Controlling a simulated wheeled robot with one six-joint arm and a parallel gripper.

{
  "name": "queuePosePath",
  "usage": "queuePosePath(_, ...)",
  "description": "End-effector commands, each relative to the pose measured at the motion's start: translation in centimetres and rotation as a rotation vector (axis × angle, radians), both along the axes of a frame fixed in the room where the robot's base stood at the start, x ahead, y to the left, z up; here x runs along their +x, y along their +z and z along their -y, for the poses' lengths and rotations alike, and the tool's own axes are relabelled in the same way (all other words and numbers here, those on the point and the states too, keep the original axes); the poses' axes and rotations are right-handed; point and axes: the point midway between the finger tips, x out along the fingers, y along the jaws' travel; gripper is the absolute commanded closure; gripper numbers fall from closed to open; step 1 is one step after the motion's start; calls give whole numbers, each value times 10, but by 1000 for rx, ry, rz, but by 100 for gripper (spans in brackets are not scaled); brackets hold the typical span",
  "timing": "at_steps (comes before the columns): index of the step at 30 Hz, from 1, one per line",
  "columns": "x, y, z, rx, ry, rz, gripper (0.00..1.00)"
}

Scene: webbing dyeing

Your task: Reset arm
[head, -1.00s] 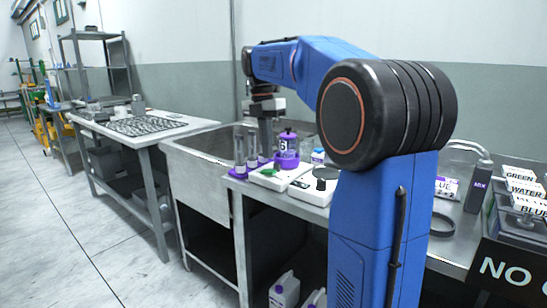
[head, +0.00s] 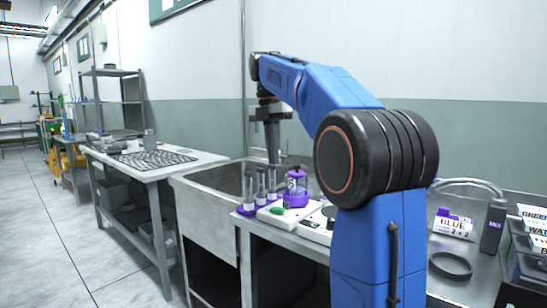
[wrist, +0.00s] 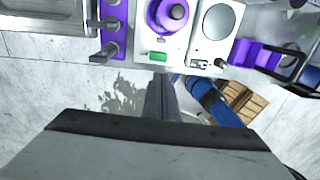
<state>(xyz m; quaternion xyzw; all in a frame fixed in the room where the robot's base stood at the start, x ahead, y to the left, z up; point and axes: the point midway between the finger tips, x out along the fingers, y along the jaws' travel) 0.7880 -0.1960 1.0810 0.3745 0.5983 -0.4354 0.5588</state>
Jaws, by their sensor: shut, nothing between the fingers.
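My blue arm reaches up and over the bench in the head view. My gripper (head: 271,158) hangs pointing down above the sink area, behind the purple-topped jar. In the wrist view my gripper (wrist: 160,80) has its fingers together, with nothing between them. The gripper looks clear of these things.
A steel sink (head: 205,205) lies left of a purple rack of grey cylinders (head: 260,188). A purple jar (head: 295,188) stands by white scales. A BLUE label block (head: 453,223), a black ring (head: 450,265) and a MIX unit (head: 493,225) are at right. Open floor (head: 60,230) lies left.

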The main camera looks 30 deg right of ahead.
Motion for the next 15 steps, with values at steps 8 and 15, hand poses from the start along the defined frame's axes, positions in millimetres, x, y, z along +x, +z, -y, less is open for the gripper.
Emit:
queuePosePath(8,0,0,0,0,0,0,100)
queuePosePath(15,-16,-7,-10,-11,-89,29,100)
